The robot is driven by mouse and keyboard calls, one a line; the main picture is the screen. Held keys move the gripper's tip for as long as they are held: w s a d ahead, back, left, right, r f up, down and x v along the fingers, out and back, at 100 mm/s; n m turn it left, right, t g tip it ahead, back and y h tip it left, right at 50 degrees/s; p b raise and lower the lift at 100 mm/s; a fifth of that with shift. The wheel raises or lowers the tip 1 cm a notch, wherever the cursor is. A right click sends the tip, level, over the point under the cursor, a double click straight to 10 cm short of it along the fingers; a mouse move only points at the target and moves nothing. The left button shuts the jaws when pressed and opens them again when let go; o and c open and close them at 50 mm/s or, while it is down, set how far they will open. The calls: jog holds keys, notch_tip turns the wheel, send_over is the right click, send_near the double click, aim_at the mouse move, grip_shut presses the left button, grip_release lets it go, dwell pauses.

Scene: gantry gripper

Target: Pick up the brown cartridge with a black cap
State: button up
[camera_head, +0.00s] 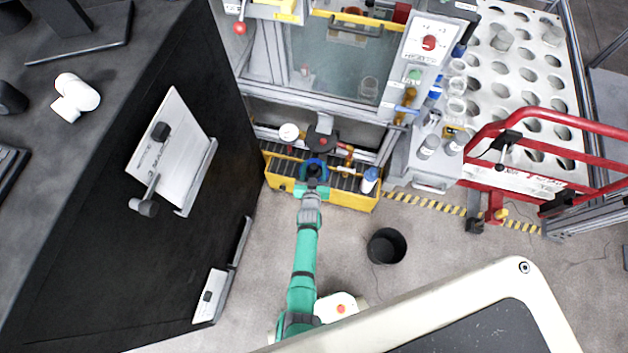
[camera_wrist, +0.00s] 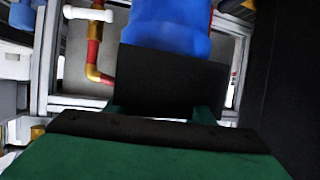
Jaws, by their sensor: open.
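My green arm reaches up the head view to my gripper (camera_head: 316,170), which is over the yellow-sided conveyor (camera_head: 350,199). The gripper is open. A blue object shows right at the gripper; in the wrist view this blue object (camera_wrist: 168,25) lies just beyond the dark gripper part, and I cannot tell whether they touch. I cannot make out a brown cartridge with a black cap for certain. A small brownish piece (camera_head: 348,156) stands just right of the gripper, too small to identify. The fingertips are not clear in the wrist view.
A machine with a glass window (camera_head: 335,65) stands behind the conveyor. A red rail (camera_head: 590,150) and a perforated rack (camera_head: 530,75) are at the right. A black bin (camera_head: 386,246) stands on the floor. A dark bench fills the left.

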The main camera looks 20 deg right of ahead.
grip_shut()
